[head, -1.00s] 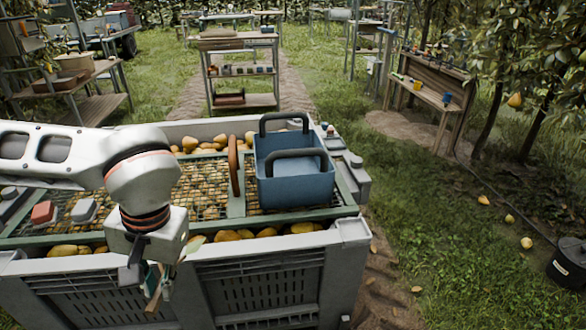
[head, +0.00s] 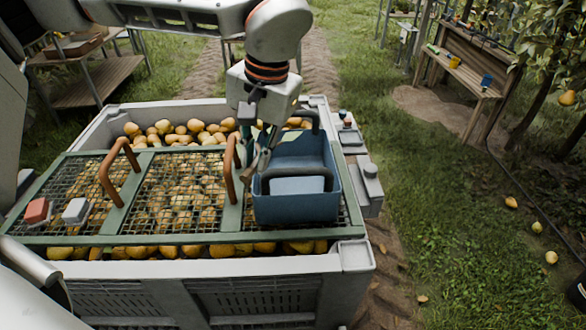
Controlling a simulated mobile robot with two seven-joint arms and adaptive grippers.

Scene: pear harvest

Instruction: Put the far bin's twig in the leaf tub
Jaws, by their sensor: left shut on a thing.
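My left gripper (head: 260,158) points down over the left side of the blue tub (head: 318,204), close to its rim. It is shut on a thin brown twig (head: 253,165), which hangs between the fingers and is partly hidden by them. The blue tub has two dark handles and stands on the green mesh grid over a grey bin (head: 345,262) full of pears. A pale panel shows inside the tub, and part of its inside is hidden by the gripper and near handle. My right gripper is not in view.
Two brown arched handles (head: 112,172) rise from the mesh grid, one close left of the tub. A red block (head: 37,210) and a grey block (head: 76,210) lie at the grid's left. A wooden bench (head: 465,75) stands back right. Grass on the right is mostly open.

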